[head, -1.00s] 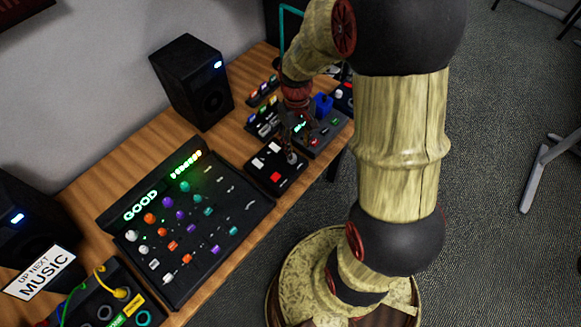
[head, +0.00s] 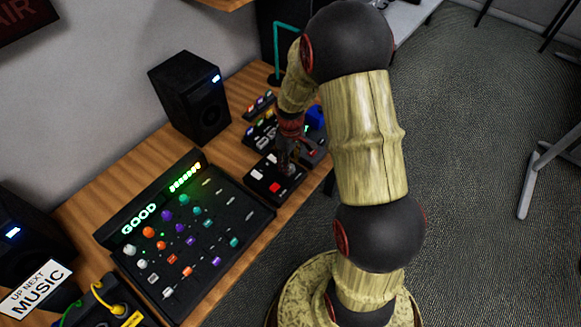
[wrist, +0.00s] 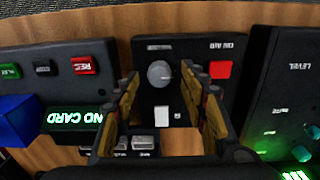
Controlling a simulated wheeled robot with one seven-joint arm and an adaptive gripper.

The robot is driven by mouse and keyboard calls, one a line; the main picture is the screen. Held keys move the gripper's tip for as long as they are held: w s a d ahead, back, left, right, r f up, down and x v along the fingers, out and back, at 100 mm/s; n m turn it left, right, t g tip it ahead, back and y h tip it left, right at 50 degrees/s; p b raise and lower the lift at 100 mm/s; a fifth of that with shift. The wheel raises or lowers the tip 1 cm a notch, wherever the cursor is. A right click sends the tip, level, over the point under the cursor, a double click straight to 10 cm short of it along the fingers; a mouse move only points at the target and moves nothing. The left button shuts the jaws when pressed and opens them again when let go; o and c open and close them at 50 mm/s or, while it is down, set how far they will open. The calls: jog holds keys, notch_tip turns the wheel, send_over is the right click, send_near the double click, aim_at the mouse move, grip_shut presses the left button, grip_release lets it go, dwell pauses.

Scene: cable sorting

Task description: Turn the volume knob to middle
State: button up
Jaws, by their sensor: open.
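A round grey knob (wrist: 158,74) sits on a small black panel (wrist: 180,50) in the wrist view. I cannot read the lettering close to the knob. The panel also carries a red button (wrist: 220,69) marked ON AIR and a white switch (wrist: 162,113). My gripper (wrist: 160,84) is open, its two fingers apart on either side of the knob in this view. I cannot tell the height left between fingertips and knob. In the head view the panel (head: 256,188) lies right of the mixer, with my gripper (head: 285,168) over its far side, hiding the knob.
A mixer (head: 236,240) with several coloured knobs and a lit GOOD sign lies to the left. A box with a NO CARD display (wrist: 75,119) and a LEVEL panel (wrist: 290,85) flank the small panel. A speaker (head: 185,95) stands behind.

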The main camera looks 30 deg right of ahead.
jog(key=shift+f, duration=0.8)
jog(key=c, duration=0.3)
jog(key=c, duration=0.8)
grip_shut()
